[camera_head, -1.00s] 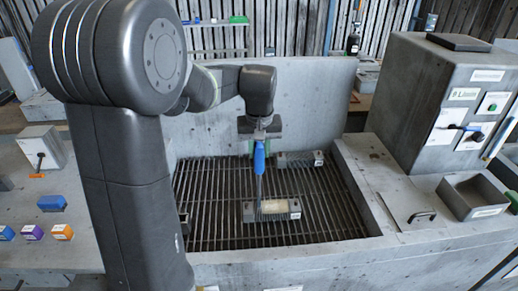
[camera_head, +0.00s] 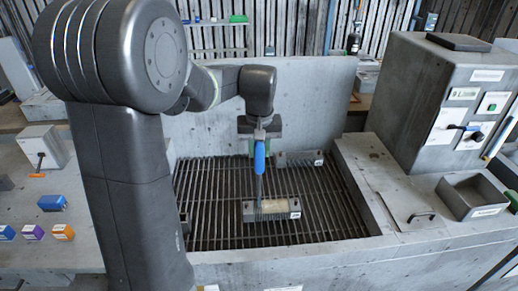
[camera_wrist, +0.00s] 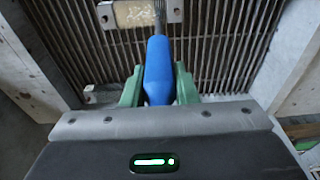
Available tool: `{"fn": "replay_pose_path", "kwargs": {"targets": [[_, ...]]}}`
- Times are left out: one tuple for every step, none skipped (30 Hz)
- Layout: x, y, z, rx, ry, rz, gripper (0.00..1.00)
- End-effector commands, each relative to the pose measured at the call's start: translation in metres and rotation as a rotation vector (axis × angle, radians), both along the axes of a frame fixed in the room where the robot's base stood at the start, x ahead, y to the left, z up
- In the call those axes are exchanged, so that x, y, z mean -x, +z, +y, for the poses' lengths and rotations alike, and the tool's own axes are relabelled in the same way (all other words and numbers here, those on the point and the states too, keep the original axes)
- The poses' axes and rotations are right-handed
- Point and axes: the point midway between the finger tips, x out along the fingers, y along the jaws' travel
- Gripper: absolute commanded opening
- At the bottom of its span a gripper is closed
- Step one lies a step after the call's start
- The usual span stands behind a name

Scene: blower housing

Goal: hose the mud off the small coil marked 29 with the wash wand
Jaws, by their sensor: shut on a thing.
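My gripper (camera_head: 260,140) is shut on the blue handle of the wash wand (camera_head: 260,158), which hangs down over the grate. In the wrist view the green fingers of my gripper (camera_wrist: 158,84) stand on both sides of the blue wand (camera_wrist: 157,65). A small grey coil (camera_head: 283,210) with a brownish-tan middle lies on the grate below the wand's tip. Its tag is too small to read surely. The coil also shows at the top of the wrist view (camera_wrist: 119,18), partly behind the wand's thin tube. I cannot tell whether the tip touches it.
A second grey coil (camera_head: 296,159) lies at the back of the grate (camera_head: 325,215). Concrete walls (camera_head: 360,190) surround the grate. A grey control box (camera_head: 440,100) and an open tray (camera_head: 475,195) stand at right. Several small coloured blocks (camera_head: 52,203) lie at left.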

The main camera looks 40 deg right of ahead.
Motion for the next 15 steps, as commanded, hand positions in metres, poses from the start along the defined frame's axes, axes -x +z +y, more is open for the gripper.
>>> {"fn": "replay_pose_path", "kwargs": {"targets": [[-0.0001, 0.0003, -0.0002, 0.001, 0.0, -0.001, 0.0], [-0.0001, 0.0003, -0.0002, 0.001, 0.0, -0.001, 0.0], [-0.0001, 0.0003, -0.0002, 0.001, 0.0, -0.001, 0.0], [-0.0001, 0.0003, -0.0002, 0.001, 0.0, -0.001, 0.0], [-0.0001, 0.0003, -0.0002, 0.001, 0.0, -0.001, 0.0], [0.0, 0.0003, -0.0003, 0.001, 0.0, -0.001, 0.0], [0.0001, 0.0004, -0.0004, 0.001, 0.0, -0.001, 0.0], [0.0004, 0.0004, -0.0008, 0.001, 0.0, -0.001, 0.0], [0.001, 0.0005, -0.0015, 0.001, -0.001, -0.001, 0.0], [0.0015, 0.0006, -0.0022, 0.001, -0.001, -0.001, 0.0], [0.0023, 0.0007, -0.0032, 0.001, -0.001, -0.001, 0.0], [0.0035, 0.0008, -0.0048, 0.0, -0.002, -0.001, 0.0], [0.0045, 0.0009, -0.0061, 0.0, -0.002, -0.001, 0.0], [0.0056, 0.0009, -0.0076, 0.0, -0.003, -0.001, 0.0], [0.0071, 0.001, -0.0095, 0.0, -0.002, -0.001, 0.0]]}}
